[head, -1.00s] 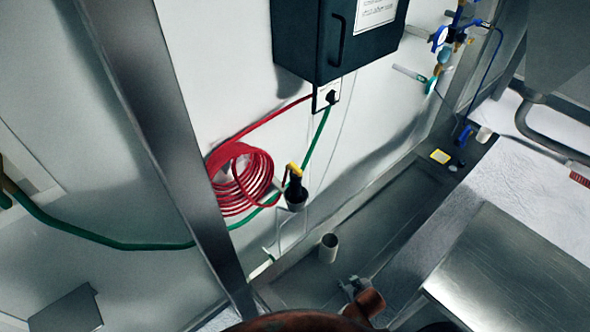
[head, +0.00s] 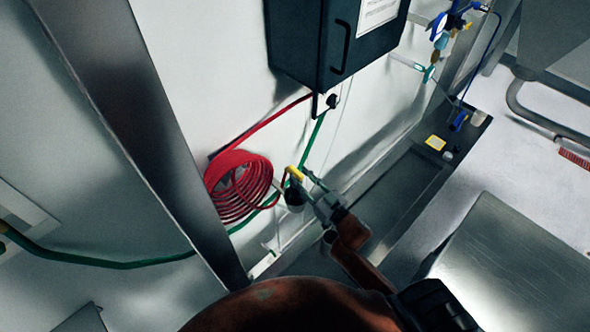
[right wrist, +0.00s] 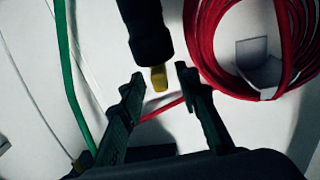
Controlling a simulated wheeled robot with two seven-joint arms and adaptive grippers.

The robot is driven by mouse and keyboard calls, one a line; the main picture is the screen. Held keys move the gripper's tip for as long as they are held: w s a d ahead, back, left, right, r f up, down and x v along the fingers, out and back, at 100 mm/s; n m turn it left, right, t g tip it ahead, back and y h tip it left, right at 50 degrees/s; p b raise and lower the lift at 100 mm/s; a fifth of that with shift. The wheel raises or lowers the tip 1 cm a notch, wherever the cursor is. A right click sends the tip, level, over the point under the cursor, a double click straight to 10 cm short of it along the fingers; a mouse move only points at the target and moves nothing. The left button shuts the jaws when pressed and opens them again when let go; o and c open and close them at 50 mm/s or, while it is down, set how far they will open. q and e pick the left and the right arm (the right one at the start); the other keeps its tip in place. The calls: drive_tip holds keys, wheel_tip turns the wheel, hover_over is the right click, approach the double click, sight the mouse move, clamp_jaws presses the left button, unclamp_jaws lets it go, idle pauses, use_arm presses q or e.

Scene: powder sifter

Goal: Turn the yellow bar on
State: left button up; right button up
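The yellow bar (head: 295,173) sits at the top of a dark fitting (head: 294,196) beside the wall, just right of the coiled red hose. It also shows in the right wrist view (right wrist: 159,77), below the end of the dark fitting (right wrist: 147,30). My right gripper (head: 306,184) is beside the bar in the head view. In the right wrist view its two fingers (right wrist: 158,76) are spread, with the bar's tip between or just beyond the fingertips. I cannot tell whether either finger touches it. My left gripper is not in view.
A coiled red hose (head: 238,187) hangs on the wall, close to the bar. A green hose (head: 313,143) runs behind the fitting. A dark box (head: 335,45) is mounted above. A metal post (head: 140,130) stands at left, and a steel surface (head: 510,270) lies at right.

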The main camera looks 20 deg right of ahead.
sight(290, 166)
drive_tip(key=shift+x, duration=1.55)
drive_tip(key=c, duration=0.5)
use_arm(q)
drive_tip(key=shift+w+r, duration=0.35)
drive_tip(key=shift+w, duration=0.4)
use_arm(e)
clamp_jaws()
